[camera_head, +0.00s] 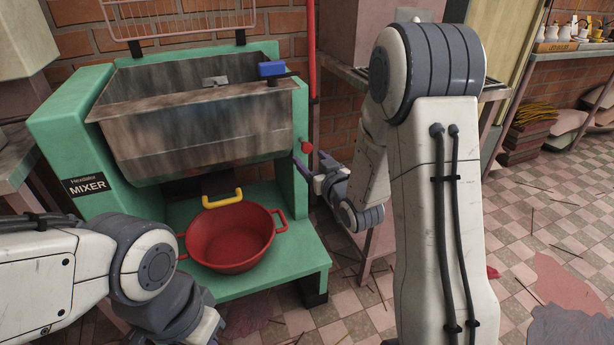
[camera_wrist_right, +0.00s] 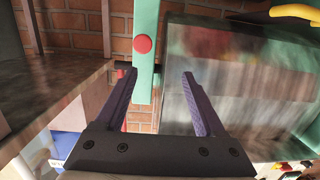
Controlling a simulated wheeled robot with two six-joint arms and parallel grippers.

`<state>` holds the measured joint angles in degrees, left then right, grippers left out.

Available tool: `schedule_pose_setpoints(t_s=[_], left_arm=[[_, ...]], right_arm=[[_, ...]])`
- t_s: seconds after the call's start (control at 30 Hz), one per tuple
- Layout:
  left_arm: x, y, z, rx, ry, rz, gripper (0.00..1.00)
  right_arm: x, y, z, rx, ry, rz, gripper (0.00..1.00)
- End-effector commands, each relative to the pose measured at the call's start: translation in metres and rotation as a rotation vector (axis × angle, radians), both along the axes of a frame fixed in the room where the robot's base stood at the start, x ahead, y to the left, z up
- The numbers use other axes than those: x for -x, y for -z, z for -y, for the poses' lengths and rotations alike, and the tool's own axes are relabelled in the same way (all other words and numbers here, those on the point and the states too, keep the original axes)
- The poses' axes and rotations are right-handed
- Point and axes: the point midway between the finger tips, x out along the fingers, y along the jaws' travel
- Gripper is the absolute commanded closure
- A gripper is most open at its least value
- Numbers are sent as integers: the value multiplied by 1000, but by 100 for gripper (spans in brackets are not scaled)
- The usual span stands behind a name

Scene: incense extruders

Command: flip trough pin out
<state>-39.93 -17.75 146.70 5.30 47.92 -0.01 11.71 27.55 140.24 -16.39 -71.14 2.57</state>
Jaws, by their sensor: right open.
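The green mixer (camera_head: 70,145) carries a stained metal trough (camera_head: 195,120), which also shows in the right wrist view (camera_wrist_right: 240,70). A red round knob (camera_head: 306,146) sits on the mixer's right side. In the wrist view it shows as a red disc (camera_wrist_right: 143,44) on a green post, beyond my fingers. I cannot tell whether this is the trough pin. My right gripper (camera_head: 312,163) is open and empty, close to the knob; the wrist view shows its spread fingers (camera_wrist_right: 158,75). My left gripper (camera_head: 208,328) is low at the front, partly cut off; its jaws are unclear.
A red basin (camera_head: 230,240) stands on the green base below the trough. A yellow handle (camera_head: 222,201) is above it, and a blue part (camera_head: 271,69) is on the trough's top edge. A metal table (camera_head: 345,70) stands behind my right arm.

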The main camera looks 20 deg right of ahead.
Motion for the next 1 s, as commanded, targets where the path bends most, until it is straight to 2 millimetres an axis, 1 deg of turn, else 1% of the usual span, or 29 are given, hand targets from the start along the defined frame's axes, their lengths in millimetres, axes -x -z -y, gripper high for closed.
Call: schedule_pose_setpoints(t_s=[0.03, 0.1, 0.27, 0.37, 0.47, 0.7, 0.8, 0.9, 1.0], left_arm=[[0, 24, 0, 0, 0, 0, 100], [0, 34, 0, 1, 0, 1, 100], [0, 43, 0, 1, 0, 1, 100], [0, 44, 0, 1, 0, 1, 100], [0, 47, 0, 1, 0, 1, 100], [0, 58, 0, 1, 0, 1, 100], [0, 62, 0, 1, 0, 1, 100], [0, 64, 0, 1, 0, 1, 100], [0, 66, 0, 1, 0, 1, 100]], right_arm=[[0, 23, 10, -6, 14, 30, 29], [0, 29, 18, -13, 24, 70, 29], [0, 33, 28, -20, 34, 118, 29], [-7, 32, 29, -21, 34, 127, 29], [-21, 32, 28, -21, 34, 127, 29], [-67, 33, 26, -21, 34, 127, 29], [-83, 33, 25, -21, 34, 125, 29], [-94, 32, 25, -21, 34, 124, 29], [-101, 32, 25, -21, 35, 124, 29]])
